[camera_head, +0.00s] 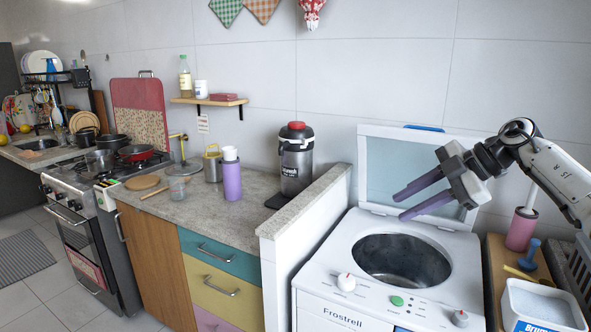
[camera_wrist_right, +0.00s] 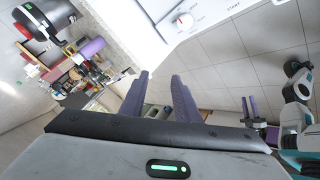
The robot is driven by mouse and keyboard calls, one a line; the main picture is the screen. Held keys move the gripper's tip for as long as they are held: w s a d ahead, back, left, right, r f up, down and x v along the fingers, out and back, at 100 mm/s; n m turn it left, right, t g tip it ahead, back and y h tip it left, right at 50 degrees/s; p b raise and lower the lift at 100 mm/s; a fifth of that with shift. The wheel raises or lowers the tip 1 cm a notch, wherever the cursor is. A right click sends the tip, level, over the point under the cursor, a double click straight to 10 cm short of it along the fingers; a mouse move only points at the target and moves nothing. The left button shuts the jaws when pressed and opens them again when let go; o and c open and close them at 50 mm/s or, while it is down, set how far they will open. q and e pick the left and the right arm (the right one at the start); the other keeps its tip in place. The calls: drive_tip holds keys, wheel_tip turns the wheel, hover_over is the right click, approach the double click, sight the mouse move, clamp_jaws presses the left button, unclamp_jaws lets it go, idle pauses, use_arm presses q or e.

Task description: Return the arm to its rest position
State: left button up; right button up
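My right gripper (camera_head: 424,196) comes in from the right in the head view and hangs in the air over the open white washing machine (camera_head: 318,278). Its two purple fingers are apart with nothing between them. In the wrist view the fingers of the right gripper (camera_wrist_right: 160,92) also stand apart and empty. My left gripper is not in the head view. In the wrist view, a pair of purple fingers (camera_wrist_right: 249,106) on another arm of mine shows at the right; these fingers look parted.
The washer's raised lid (camera_head: 385,170) stands behind my right gripper. A low tiled wall (camera_head: 310,215) divides the washer from the counter, which holds a dark jug (camera_head: 296,165) and a purple bottle (camera_head: 231,180). A white tub (camera_head: 540,305) sits at the lower right.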

drive_tip(key=s+a+f+m+t+y, duration=0.15)
drive_tip(key=s+a+f+y, duration=0.25)
drive_tip(key=a+f, duration=0.5)
drive_tip(key=s+a+f+m+t+y, duration=0.1)
drive_tip(key=s+a+f+t+y, duration=0.25)
drive_tip(key=a+f, duration=0.6)
drive_tip(key=s+d+f+m+t+h, duration=0.25)
drive_tip(key=s+f+m+h, duration=0.25)
drive_tip(key=s+f+m, duration=0.3)
drive_tip(key=s+d+f+m+t+h, duration=0.2)
drive_tip(key=s+d+f+m+h, duration=0.2)
drive_tip(key=s+f+m+h, duration=0.4)
drive_tip(key=s+d+f+g, duration=0.1)
drive_tip(key=s+f+g, duration=0.2)
drive_tip(key=s+f, duration=0.2)
drive_tip(key=s+d+f+g, duration=0.2)
drive_tip(key=s+f, duration=0.3)
drive_tip(key=s, duration=0.7)
drive_tip(key=shift+d+f+g, duration=0.2)
drive_tip(key=shift+d+g, duration=0.1)
drive_tip(key=shift+g, duration=0.15)
drive_tip(key=shift+s, duration=0.1)
